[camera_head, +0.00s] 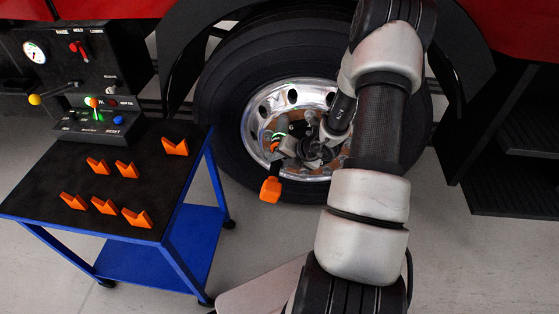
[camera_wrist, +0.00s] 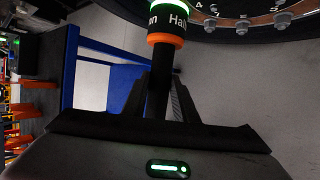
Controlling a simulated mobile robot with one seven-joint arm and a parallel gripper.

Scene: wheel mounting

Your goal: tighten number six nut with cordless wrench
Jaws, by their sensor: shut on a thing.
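The wheel (camera_head: 228,88) has a chrome rim with a ring of nuts around its hub. Several nuts (camera_wrist: 242,26) also show at the top right of the wrist view, on a rusty-orange ring with small numbers. I cannot tell which nut is number six. My gripper (camera_head: 288,150) is shut on the dark handle of the cordless wrench (camera_head: 271,189), in front of the lower left of the hub. The wrench's orange base hangs down. In the wrist view its body (camera_wrist: 166,38) shows a green glowing ring and an orange band. Its socket tip is hidden.
A blue-framed cart (camera_head: 60,222) with a black top stands at the left and holds several orange holders (camera_head: 128,169). A control panel (camera_head: 95,105) with a gauge and levers is behind it. A dark step (camera_head: 515,175) is at the right. Grey floor lies between cart and wheel.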

